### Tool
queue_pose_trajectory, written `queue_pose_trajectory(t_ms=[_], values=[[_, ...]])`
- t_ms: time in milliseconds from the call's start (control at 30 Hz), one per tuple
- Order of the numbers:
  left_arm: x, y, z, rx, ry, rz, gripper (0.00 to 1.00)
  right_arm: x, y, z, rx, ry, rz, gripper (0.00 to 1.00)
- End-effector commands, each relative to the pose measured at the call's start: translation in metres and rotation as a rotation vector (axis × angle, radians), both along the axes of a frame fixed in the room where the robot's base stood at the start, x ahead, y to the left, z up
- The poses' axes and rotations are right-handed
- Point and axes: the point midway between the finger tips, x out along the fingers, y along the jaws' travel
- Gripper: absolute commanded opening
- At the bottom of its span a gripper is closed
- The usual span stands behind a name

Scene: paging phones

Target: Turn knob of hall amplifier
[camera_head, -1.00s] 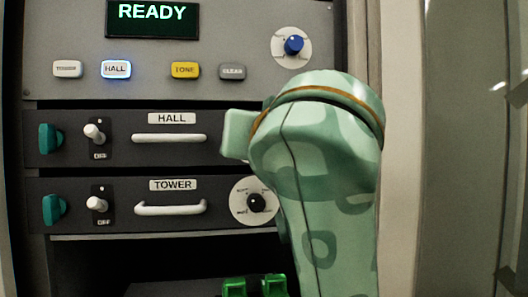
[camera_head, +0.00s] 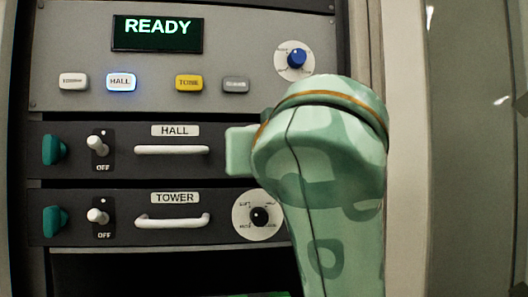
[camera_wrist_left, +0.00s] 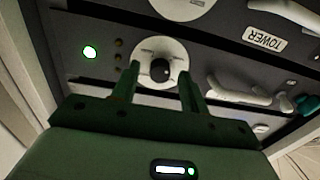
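The hall amplifier (camera_head: 225,131) is the dark unit labelled HALL, with a white handle (camera_head: 172,150) and a toggle switch (camera_head: 97,146) above an OFF mark. Its knob is hidden behind my arm in the head view. In the left wrist view, which is upside down, the black hall knob (camera_wrist_left: 160,70) sits on a white dial. My left gripper (camera_wrist_left: 159,76) is open, one finger on each side of the knob, with visible gaps. Whether the fingertips reach past its face is unclear. My right gripper is not in view.
The tower amplifier (camera_head: 225,200) with its own knob (camera_head: 260,216) is just below. Above is a panel with a READY display (camera_head: 158,34), a lit HALL button (camera_head: 121,81), other buttons and a blue knob (camera_head: 297,58). A pale rack post (camera_head: 407,150) stands at the right.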

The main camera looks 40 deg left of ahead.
Motion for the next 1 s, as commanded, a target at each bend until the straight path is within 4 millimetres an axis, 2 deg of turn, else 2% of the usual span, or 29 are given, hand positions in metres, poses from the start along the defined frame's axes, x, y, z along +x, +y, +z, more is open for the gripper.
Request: queue_pose_trajectory(t_ms=[367, 467, 667, 800, 1000], values=[[-0.004, -0.005, 0.001, 0.001, -0.001, 0.0, 0.45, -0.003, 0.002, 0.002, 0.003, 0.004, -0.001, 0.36], [-0.014, -0.018, 0.002, 0.001, -0.002, -0.003, 0.45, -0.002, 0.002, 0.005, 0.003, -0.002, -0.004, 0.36], [-0.05, -0.058, 0.009, 0.003, -0.006, 0.0, 0.45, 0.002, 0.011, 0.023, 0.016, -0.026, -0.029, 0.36], [-0.075, -0.089, 0.01, 0.003, -0.009, -0.003, 0.45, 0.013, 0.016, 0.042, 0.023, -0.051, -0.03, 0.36], [-0.096, -0.117, 0.007, 0.002, -0.002, -0.001, 0.45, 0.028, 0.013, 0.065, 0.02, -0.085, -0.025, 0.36]])
